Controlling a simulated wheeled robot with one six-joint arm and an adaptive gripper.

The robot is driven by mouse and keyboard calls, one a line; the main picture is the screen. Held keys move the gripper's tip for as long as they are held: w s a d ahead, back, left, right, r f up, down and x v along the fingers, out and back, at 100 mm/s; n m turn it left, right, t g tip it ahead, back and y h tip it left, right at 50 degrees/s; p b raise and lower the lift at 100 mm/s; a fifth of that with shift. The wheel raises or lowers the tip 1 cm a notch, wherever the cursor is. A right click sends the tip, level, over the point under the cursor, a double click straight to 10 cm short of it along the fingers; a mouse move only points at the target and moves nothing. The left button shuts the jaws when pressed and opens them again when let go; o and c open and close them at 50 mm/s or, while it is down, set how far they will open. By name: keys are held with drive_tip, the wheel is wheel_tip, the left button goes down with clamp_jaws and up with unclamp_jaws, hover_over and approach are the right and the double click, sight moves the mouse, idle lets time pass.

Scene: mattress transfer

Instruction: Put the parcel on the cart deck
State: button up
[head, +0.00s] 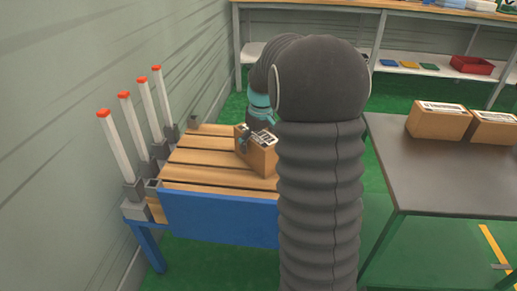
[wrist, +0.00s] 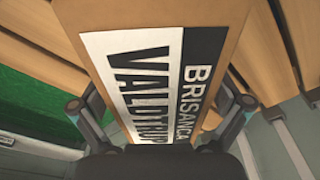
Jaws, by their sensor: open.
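A brown cardboard parcel (head: 262,159) with a black-and-white label sits on the wooden slats of the cart deck (head: 199,157), towards its right side. My gripper (head: 258,132) is over the parcel from above. In the wrist view the parcel (wrist: 215,20) lies between the two open fingers of my gripper (wrist: 160,112), its label reading BRISANCA VALDTRUP. Gaps seem to show between fingers and parcel, but I cannot tell whether either finger touches it. My dark arm hides the right end of the deck in the head view.
Upright white posts with red tops (head: 123,95) line the cart's left side, near the wall. A blue panel (head: 220,218) forms its front. A grey table (head: 425,172) at right bears two more parcels (head: 438,122). A shelf (head: 345,60) with bins stands behind.

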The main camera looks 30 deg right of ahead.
drive_tip(key=shift+f, duration=0.1)
drive_tip(key=shift+c, duration=0.3)
drive_tip(key=c, duration=1.5)
drive_tip(key=shift+c, duration=0.2)
